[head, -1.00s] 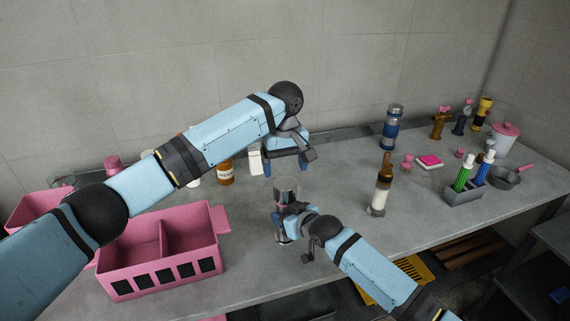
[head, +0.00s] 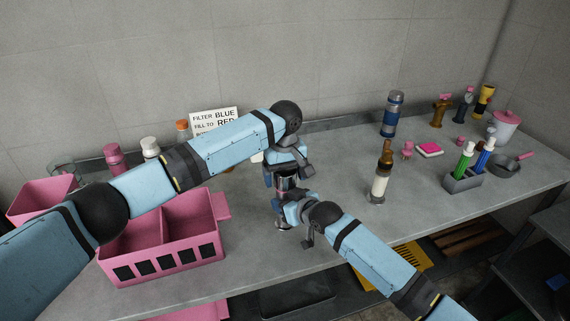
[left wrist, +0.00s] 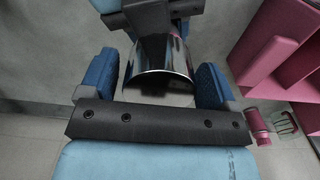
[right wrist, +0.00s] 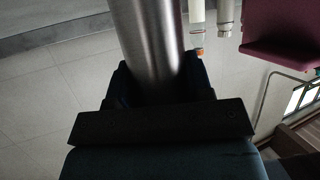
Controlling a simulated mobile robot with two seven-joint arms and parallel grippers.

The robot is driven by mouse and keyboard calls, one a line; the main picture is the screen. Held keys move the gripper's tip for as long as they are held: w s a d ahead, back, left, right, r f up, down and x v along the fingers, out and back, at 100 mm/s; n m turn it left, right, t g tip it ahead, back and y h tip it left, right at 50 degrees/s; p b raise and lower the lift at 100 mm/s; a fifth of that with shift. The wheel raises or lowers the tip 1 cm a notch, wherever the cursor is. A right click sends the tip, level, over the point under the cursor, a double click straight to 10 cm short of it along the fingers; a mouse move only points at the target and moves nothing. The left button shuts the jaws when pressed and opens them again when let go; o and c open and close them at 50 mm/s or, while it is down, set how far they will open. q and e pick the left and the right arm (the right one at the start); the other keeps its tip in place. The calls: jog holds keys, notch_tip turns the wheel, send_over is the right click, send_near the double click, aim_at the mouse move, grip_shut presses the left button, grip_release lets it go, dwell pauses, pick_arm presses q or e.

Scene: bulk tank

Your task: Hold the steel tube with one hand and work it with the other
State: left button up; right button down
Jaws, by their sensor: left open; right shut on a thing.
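The steel tube (head: 283,184) stands upright near the front of the table, mostly covered by my grippers in the head view. My right gripper (head: 287,208) is shut on its lower part; the brushed tube wall (right wrist: 148,40) fills the space between the fingers in the right wrist view. My left gripper (head: 284,177) is at the tube's top, pointing down. In the left wrist view its blue fingers stand open, one on each side of the shiny tube end (left wrist: 158,62), with gaps showing.
A sign (head: 214,120) and bottles stand behind my left arm. A pen holder (head: 462,184) and pan (head: 503,166) are at the right. Bare tabletop lies between.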

pick_arm(q)
jog(key=shift+f, duration=0.3)
jog(key=c, duration=0.9)
jog(key=o, duration=1)
jog(key=shift+r, duration=0.1)
jog(key=shift+r, duration=2.2)
jog(key=shift+c, duration=0.2)
